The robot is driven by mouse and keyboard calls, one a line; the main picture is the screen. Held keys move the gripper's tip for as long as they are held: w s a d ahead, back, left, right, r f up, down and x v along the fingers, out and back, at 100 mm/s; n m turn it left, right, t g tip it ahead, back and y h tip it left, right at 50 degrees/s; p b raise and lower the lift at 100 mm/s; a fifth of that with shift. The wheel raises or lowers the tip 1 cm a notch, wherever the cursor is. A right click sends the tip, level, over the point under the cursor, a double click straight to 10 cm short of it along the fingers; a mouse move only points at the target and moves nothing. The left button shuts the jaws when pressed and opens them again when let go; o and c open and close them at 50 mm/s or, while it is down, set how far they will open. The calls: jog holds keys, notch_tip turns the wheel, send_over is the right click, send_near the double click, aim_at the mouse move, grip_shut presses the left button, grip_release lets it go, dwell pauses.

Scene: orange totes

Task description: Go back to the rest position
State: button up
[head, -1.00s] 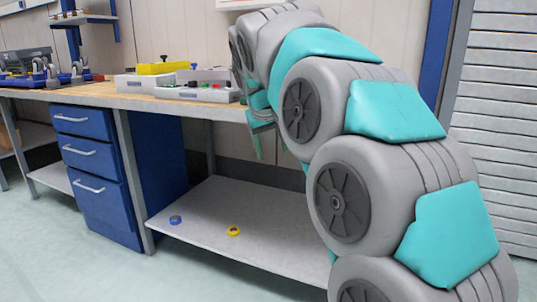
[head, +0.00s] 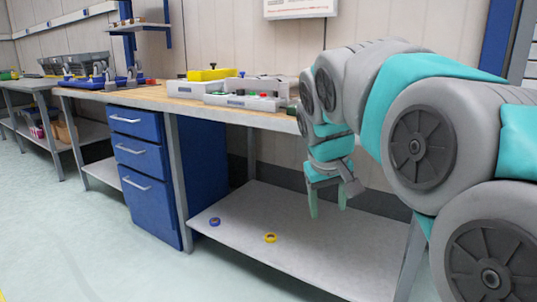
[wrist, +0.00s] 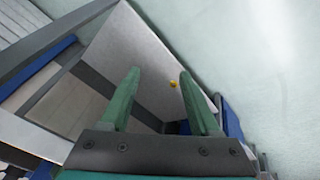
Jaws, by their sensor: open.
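My gripper (head: 328,200) hangs fingers down in front of the workbench, at the right of the head view. Its two green fingers are apart with nothing between them. In the wrist view the fingers (wrist: 160,100) are also spread and empty, with the lower shelf beyond them. My arm arches in from the right side of the head view.
The workbench (head: 150,97) carries grey trays (head: 245,98) and a yellow box (head: 212,74). Its lower shelf (head: 330,250) holds a blue ring (head: 214,222) and a yellow ring (head: 270,238). Blue drawers (head: 145,190) stand under the bench. Floor at the left is clear.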

jog(key=s+f+g+p, duration=0.1)
jog(key=s+f, duration=0.4)
jog(key=s, duration=0.5)
jog(key=s+f+m+g+y+p, duration=0.1)
jog(key=s+f+g, duration=0.2)
jog(key=s+f, duration=0.3)
jog(key=s+f+g+y+p, duration=0.1)
jog(key=s+f, duration=0.4)
jog(key=s, duration=1)
jog(key=shift+s+d+f+m+g, duration=0.15)
jog(key=shift+s+f+m+g, duration=0.05)
jog(key=shift+f+m+g, duration=0.2)
